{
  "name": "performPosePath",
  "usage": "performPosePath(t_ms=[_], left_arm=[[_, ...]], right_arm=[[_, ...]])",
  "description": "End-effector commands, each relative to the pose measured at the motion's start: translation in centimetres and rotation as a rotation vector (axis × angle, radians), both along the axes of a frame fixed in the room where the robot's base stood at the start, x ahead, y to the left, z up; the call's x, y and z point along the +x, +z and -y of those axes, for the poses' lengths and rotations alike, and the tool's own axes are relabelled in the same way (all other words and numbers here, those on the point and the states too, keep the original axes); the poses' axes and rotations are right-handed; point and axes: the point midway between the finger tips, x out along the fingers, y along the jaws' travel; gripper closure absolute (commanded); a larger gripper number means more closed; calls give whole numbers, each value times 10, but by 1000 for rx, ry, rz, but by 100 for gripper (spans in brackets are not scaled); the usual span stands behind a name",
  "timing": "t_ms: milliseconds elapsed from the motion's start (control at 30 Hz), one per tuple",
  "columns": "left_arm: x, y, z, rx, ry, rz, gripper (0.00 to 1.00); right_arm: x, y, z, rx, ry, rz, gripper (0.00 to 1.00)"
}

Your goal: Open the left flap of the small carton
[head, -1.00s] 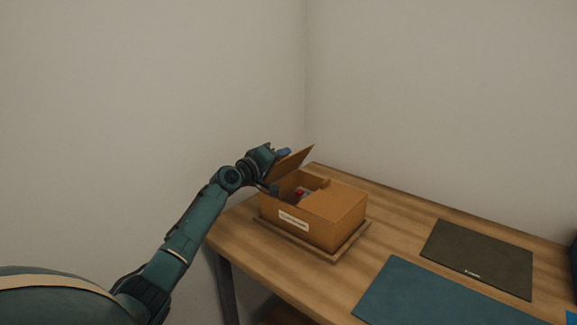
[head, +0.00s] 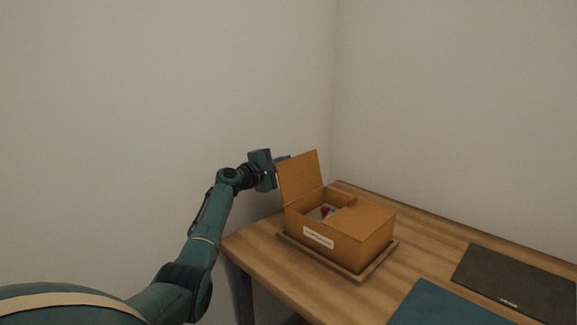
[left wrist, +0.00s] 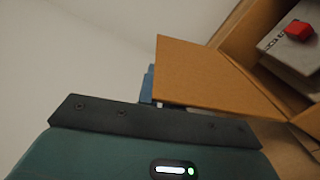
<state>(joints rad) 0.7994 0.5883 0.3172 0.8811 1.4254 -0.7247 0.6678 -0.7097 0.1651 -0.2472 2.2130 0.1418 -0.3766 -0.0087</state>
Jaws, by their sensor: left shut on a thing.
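The small brown carton (head: 332,238) sits on a low tray (head: 368,274) on the table, with a white label on its front. Its left flap (head: 299,178) stands up nearly upright, and the left part of the top is open. The right flap (head: 364,219) lies flat. My left gripper (head: 284,162) is at the left edge of the raised flap and shut on it; the flap hides part of the fingers. The left wrist view shows the flap (left wrist: 205,80) beside a blue finger. A red-topped object (head: 325,211) is inside. My right gripper is not in view.
The wooden table (head: 261,240) has a bare strip left of the carton. A dark flat mat (head: 515,283) and a teal mat (head: 440,306) lie to the right. Walls stand close behind and to the left.

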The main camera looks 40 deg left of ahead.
Motion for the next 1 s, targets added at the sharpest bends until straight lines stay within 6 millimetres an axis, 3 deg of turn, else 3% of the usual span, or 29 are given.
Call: performPosePath(t_ms=[300, 767, 800, 1000], left_arm=[[1, -5, -9, -92, 1, -7, 100], [1, -6, -10, -101, 1, -8, 100], [1, -6, -10, -101, 1, -8, 91], [1, -6, -10, -100, 1, -8, 74]], right_arm=[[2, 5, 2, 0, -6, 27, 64], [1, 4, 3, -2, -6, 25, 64], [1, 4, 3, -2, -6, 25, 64], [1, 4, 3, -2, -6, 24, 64]])
